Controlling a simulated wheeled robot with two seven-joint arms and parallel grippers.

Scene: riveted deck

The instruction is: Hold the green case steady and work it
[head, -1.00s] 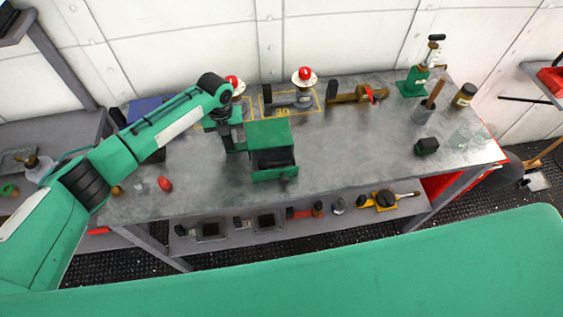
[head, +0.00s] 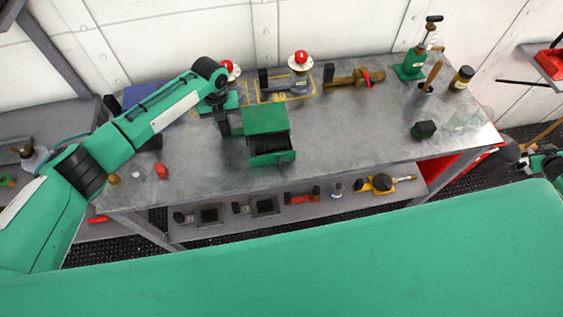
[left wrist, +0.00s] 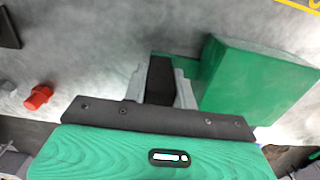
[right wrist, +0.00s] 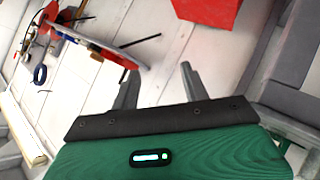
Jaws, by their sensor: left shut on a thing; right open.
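The green case (head: 266,119) stands on the grey workbench. Its drawer (head: 272,157) is partly open toward the front, with a dark inside. My left gripper (head: 226,127) is at the case's left side, shut on a dark block joined to it. In the left wrist view the fingers (left wrist: 160,82) clasp this dark block, with the green case (left wrist: 250,82) just to the right. My right gripper (right wrist: 158,88) is open and empty, pointing at the wall and away from the case. Part of my right arm shows at the head view's right edge.
Behind the case are red-topped fittings (head: 301,62) and a brown clamp-like tool (head: 354,78). A green jack (head: 412,65), a small dark green block (head: 423,130) and a dark jar (head: 461,78) stand right.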

